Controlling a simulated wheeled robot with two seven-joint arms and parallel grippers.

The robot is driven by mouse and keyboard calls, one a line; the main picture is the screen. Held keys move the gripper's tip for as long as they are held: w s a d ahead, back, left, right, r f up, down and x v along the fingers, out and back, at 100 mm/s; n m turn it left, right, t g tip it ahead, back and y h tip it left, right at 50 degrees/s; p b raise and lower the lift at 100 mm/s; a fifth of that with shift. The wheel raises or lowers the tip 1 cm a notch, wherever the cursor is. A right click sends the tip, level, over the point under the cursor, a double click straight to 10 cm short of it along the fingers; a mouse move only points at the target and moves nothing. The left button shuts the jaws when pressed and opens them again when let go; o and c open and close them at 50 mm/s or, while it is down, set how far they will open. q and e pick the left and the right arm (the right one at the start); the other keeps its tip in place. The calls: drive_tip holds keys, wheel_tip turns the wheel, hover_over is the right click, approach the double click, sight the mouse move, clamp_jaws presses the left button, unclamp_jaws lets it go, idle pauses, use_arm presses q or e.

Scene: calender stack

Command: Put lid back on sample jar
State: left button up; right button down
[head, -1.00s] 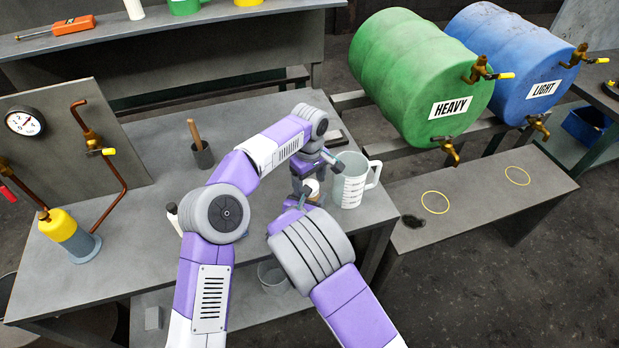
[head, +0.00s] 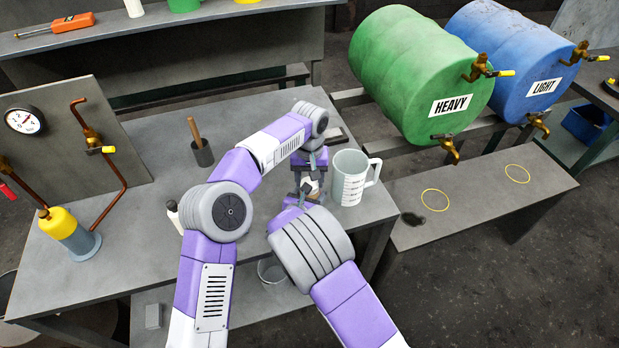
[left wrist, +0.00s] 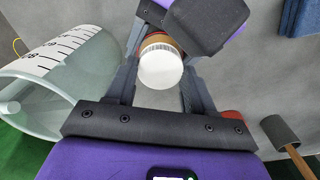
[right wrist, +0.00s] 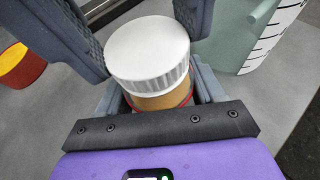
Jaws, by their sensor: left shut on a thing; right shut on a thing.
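The sample jar (right wrist: 165,99), with amber contents, stands between my two grippers. Its white ribbed lid (right wrist: 148,50) is on its top, with no clear gap below it. Whether the lid is fully seated I cannot tell. The lid also shows in the left wrist view (left wrist: 160,66). My left gripper (head: 312,176) reaches down from above, its fingers shut on the sides of the lid. My right gripper (right wrist: 163,92) is shut on the jar's body below the lid. In the head view, the jar is mostly hidden by my arms and grippers.
A measuring jug (head: 350,188) stands close to the right of the grippers. The table between the cup and the gauge panel (head: 125,150) is clear.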

use_arm(q)
drive_tip(key=m, duration=0.3)
drive_tip(key=shift+m, duration=0.4)
drive_tip(key=m, duration=0.3)
drive_tip(key=shift+m, duration=0.4)
drive_tip(key=m, duration=0.7)
drive_tip(key=shift+m, duration=0.3)
drive_tip(key=m, duration=0.3)
drive_tip(key=shift+m, duration=0.4)
drive_tip(key=m, duration=0.3)
drive_tip(key=shift+m, duration=0.4)
drive_tip(key=m, duration=0.6)
drive_tip(key=o, duration=1.2)
drive_tip(key=shift+o, duration=0.2)
